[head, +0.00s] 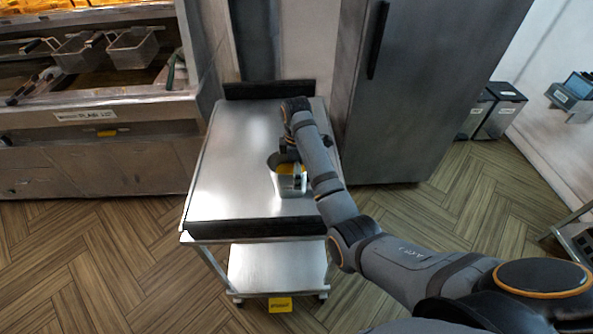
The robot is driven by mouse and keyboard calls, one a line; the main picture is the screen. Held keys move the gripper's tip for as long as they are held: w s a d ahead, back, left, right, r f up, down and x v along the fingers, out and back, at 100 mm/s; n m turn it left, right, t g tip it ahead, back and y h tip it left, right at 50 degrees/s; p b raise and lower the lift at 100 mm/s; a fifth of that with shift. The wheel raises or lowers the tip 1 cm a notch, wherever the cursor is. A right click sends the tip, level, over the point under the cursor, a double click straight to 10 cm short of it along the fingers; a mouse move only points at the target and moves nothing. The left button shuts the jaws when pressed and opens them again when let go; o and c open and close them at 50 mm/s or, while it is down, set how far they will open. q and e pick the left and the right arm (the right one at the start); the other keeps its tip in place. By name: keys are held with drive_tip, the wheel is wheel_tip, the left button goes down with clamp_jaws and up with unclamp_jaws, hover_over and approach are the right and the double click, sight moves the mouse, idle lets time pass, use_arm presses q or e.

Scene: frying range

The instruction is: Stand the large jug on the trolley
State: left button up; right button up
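A metal jug (286,187), with yellow-orange showing at its mouth, is upright at the right part of the steel trolley's top (235,180). My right arm comes in from the right and reaches over the trolley, its wrist bent back above the top. My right gripper (290,155) is at the jug's rim, on its far and right side. The arm partly covers the fingers, so their grip on the jug is unclear. Whether the jug's base touches the top is also hard to tell. My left gripper is out of view.
A frying range with wire baskets (132,48) stands to the left. A tall steel cabinet (420,90) stands close at the trolley's right. Dark bins (497,110) are at the far right. The trolley top's left side is bare, and the lower shelf (275,267) looks empty.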

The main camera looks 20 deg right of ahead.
drive_tip(key=shift+r, duration=0.1)
drive_tip(key=shift+r, duration=0.35)
wheel_tip(320, 180, up, 12)
drive_tip(key=p, duration=0.9)
drive_tip(key=shift+f, duration=0.25)
drive_tip(key=shift+s+f, duration=0.1)
